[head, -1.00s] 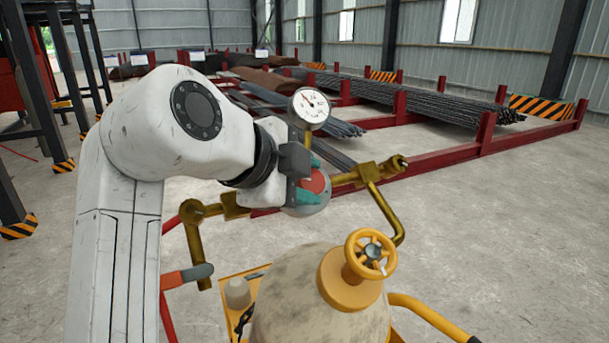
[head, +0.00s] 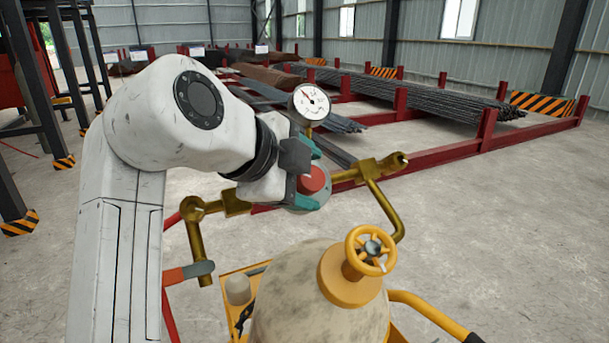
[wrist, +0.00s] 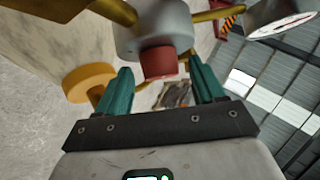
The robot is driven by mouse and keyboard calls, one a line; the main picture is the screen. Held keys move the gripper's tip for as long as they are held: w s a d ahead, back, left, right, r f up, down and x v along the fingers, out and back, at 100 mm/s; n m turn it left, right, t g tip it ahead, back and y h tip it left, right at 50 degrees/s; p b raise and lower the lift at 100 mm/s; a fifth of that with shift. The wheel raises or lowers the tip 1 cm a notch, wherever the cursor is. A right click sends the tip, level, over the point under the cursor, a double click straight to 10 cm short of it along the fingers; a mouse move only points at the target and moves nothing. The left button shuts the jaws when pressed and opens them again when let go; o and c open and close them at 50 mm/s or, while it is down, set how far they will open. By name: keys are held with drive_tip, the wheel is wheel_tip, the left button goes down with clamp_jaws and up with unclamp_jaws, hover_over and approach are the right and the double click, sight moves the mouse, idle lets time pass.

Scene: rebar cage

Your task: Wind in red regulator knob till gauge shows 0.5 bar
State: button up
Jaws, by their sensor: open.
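The red regulator knob (head: 313,179) sits on the round grey regulator body (head: 317,199), between brass pipes. In the wrist view the knob (wrist: 158,61) is just ahead of and between my fingertips, with a gap on both sides. My gripper (head: 306,171) is open, its teal fingers above and below the knob in the head view; my gripper (wrist: 159,70) shows both fingers clear of it in the wrist view. The white pressure gauge (head: 310,102) stands above the regulator. Its needle points to the upper left; the numbers are too small to read.
A yellow handwheel (head: 371,250) tops the pale gas cylinder (head: 306,300) in front of the regulator. Brass pipes (head: 382,210) reach out to both sides. Red racks with rebar (head: 430,98) stand behind. The concrete floor to the right is clear.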

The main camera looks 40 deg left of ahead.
drive_tip(key=shift+r, duration=0.1)
drive_tip(key=b+v, duration=0.2)
drive_tip(key=v, duration=0.8)
drive_tip(key=shift+s+r, duration=0.15)
drive_tip(key=shift+s, duration=0.2)
